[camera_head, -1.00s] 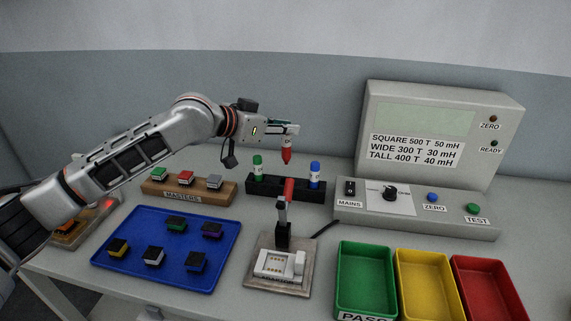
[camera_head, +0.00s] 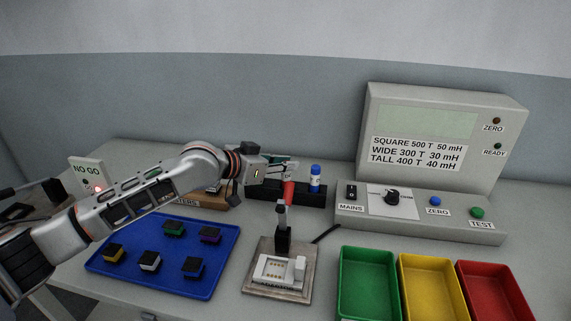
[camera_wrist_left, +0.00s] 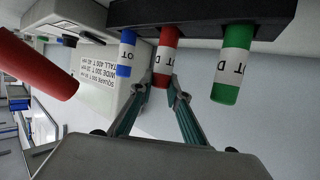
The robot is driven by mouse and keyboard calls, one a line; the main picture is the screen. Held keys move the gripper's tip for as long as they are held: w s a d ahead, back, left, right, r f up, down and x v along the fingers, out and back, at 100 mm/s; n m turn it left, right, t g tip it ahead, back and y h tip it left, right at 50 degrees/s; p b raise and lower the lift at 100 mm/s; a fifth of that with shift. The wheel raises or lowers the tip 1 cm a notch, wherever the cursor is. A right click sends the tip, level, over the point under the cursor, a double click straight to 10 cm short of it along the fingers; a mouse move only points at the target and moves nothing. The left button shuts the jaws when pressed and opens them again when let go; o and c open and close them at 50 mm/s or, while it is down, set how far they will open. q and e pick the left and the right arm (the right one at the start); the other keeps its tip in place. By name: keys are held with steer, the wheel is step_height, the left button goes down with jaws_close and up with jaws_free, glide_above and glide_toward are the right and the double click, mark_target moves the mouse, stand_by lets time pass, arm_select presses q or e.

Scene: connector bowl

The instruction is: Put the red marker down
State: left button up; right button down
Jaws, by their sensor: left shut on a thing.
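My left gripper (camera_head: 286,165) is shut on the red marker (camera_head: 288,186), which is upright at the middle of the black rack (camera_head: 315,200). In the left wrist view, the gripper (camera_wrist_left: 170,85) has its fingertips on the red marker (camera_wrist_left: 166,55). The marker's far end meets the rack (camera_wrist_left: 200,10), in line with its neighbours; how deep it sits I cannot tell. The blue marker (camera_head: 315,178) stands in the rack to the right. The green marker (camera_wrist_left: 233,75) shows in the wrist view but is hidden by my gripper in the head view. My right gripper is out of view.
Left are a blue tray (camera_head: 225,262) with several parts and the partly hidden masters block (camera_head: 215,200). A tester (camera_head: 420,212) and green, yellow and red bins (camera_head: 372,250) are right.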

arm_select(q)
steer(key=o, duration=0.9)
steer(key=shift+f, duration=0.15)
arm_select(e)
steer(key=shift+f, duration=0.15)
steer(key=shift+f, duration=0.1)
